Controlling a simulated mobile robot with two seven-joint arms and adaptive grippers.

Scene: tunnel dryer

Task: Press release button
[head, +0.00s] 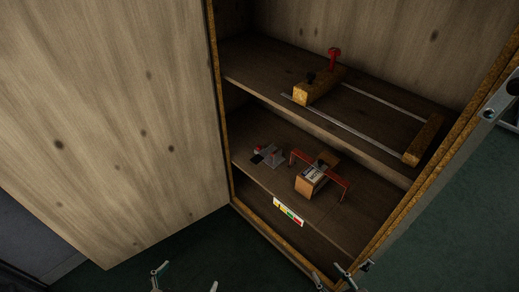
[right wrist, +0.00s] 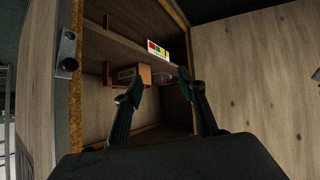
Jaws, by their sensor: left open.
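I cannot tell for sure which part is the release button. On the upper shelf of the open cabinet, a wooden block (head: 320,84) carries a red knob (head: 334,54) and a small black knob (head: 310,77). A strip with coloured squares (head: 288,212) sits on the lower shelf's front edge; it also shows in the right wrist view (right wrist: 158,48). My left gripper (head: 186,282) is open and empty at the bottom edge, below the cabinet. My right gripper (head: 340,274) is open and empty in front of the cabinet's lower right; its spread fingers show in the right wrist view (right wrist: 165,98).
Metal rails (head: 350,130) run along the upper shelf to another block (head: 424,140). The open door (head: 110,130) stands at left.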

